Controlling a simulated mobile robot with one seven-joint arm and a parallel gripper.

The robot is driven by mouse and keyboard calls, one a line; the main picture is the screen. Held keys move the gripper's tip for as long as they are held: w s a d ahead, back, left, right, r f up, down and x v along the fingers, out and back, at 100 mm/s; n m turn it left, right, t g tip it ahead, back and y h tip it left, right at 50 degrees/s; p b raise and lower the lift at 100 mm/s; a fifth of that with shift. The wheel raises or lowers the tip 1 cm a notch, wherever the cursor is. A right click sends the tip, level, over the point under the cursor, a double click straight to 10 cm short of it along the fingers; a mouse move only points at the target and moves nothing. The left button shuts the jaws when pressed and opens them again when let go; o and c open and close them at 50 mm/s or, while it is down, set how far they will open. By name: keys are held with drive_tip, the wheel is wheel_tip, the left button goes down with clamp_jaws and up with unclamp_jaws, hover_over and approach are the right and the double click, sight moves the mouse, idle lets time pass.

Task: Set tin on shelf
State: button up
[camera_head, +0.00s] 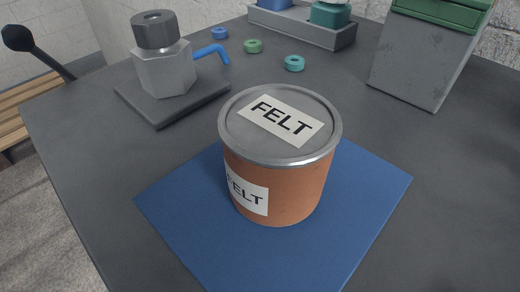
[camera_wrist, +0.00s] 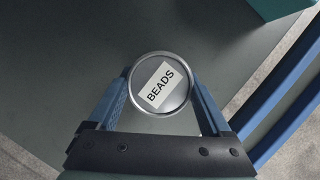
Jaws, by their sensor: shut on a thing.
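A small round tin with a grey lid and a white label reading BEADS (camera_wrist: 158,84) shows from above in the wrist view. My gripper (camera_wrist: 160,98) has its two blue fingers on either side of this tin and is shut on it. How far the tin is above the dark grey surface below is hard to tell. In the head view a larger orange tin with a grey lid (camera_head: 285,190), labelled FELT, stands upright on a blue mat (camera_head: 375,195). My gripper and the BEADS tin are not in the head view. I see no clear shelf in either view.
The grey tabletop (camera_head: 85,175) holds a grey hexagonal piece (camera_head: 163,70) on a dark plate, a blue bent rod (camera_head: 212,50), and small rings (camera_head: 294,63). A grey tray (camera_head: 305,30) and a green-topped grey box (camera_head: 420,65) stand behind. Blue rails (camera_wrist: 285,105) run along the wrist view's right.

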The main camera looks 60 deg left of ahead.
drive_tip(key=o, duration=1.5)
drive_tip(key=p+v, duration=0.4)
drive_tip(key=v, duration=0.2)
drive_tip(key=shift+r, duration=0.25)
drive_tip(key=shift+s+a+r+p, duration=0.25)
drive_tip(key=shift+r+p, duration=0.1)
drive_tip(key=shift+r, duration=0.15)
